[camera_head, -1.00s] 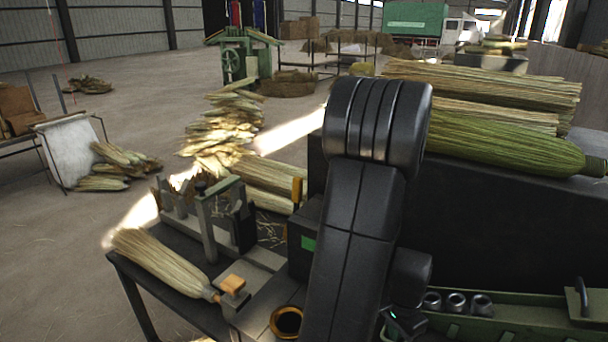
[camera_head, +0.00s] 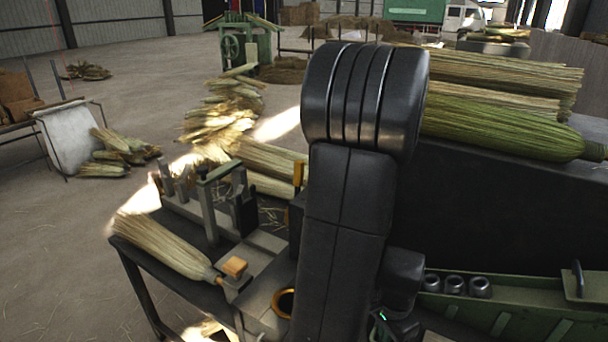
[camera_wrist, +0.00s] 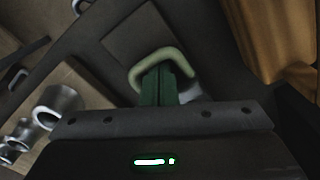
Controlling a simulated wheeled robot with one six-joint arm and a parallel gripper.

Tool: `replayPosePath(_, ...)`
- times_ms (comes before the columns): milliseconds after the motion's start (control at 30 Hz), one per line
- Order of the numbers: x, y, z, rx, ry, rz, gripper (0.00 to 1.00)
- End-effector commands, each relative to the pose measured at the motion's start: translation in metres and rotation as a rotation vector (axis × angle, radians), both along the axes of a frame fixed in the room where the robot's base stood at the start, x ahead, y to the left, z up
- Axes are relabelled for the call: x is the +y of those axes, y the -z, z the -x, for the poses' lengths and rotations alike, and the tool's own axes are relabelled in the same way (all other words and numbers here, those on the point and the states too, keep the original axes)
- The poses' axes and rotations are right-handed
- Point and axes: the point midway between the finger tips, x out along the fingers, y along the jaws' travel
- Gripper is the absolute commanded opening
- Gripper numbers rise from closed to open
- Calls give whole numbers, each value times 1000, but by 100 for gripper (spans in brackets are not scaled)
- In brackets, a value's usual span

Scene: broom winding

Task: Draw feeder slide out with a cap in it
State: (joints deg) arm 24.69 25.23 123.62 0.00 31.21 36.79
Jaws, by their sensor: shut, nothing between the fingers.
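Three metal caps (camera_head: 453,285) stand in a row on the green feeder (camera_head: 520,312) at the lower right of the head view. They also show as silver cylinders (camera_wrist: 61,101) at the left of the wrist view. A dark upright handle (camera_head: 578,277) stands on the feeder's right part. In the wrist view my gripper (camera_wrist: 158,80) is shut, with its green fingers together and empty. A pale green bent handle (camera_wrist: 163,55) curves around the fingertips; I cannot tell whether they touch. Whether it belongs to the feeder slide, and whether a cap is in the slide, is unclear.
A bound broom (camera_head: 165,248) lies on the bench at the left, near an orange block (camera_head: 234,266) and a dark ring with a yellowish rim (camera_head: 284,302). Broom bundles (camera_head: 500,130) lie on the dark housing behind the arm. My arm hides the middle of the bench.

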Motion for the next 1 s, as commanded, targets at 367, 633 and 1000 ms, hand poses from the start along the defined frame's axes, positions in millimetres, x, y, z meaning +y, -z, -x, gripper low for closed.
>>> replayPosePath(367,9,11,14,-1,0,0,0)
replayPosePath(633,8,-1,13,-1,0,0,0)
replayPosePath(1000,7,-28,12,-2,0,1,0)
